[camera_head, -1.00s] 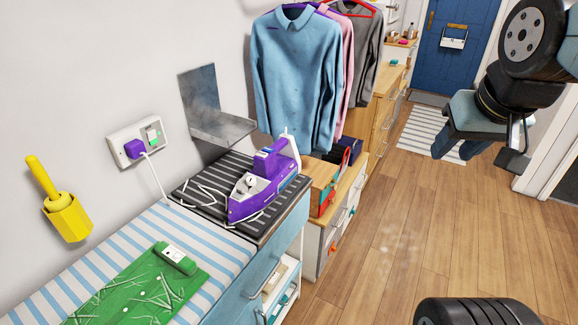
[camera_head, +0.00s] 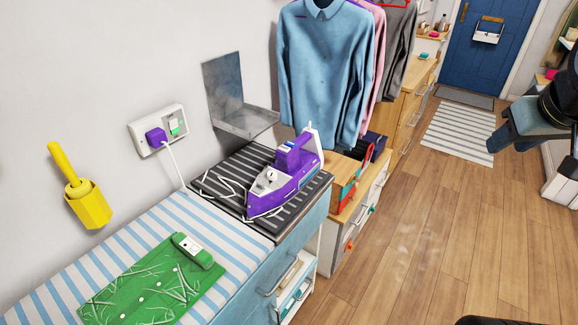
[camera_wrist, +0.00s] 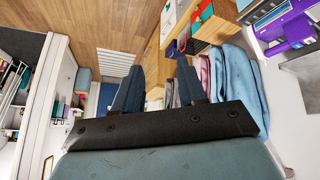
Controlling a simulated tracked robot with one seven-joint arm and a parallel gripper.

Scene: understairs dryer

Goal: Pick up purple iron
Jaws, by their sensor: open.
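The purple iron (camera_head: 284,178) rests on a dark striped mat (camera_head: 226,196) at the end of the counter, its white cord lying on the mat. A purple plug (camera_head: 156,138) sits in the wall socket above. My gripper shows in the wrist view (camera_wrist: 160,88), its two fingers apart with nothing held between them. In the head view part of my arm is at the right edge, well away from the iron. The iron also shows at the wrist view's upper right corner (camera_wrist: 290,32).
A grey metal shelf (camera_head: 240,118) is on the wall behind the iron. Shirts (camera_head: 325,75) hang beyond it. The wooden floor (camera_head: 440,230) at right is clear.

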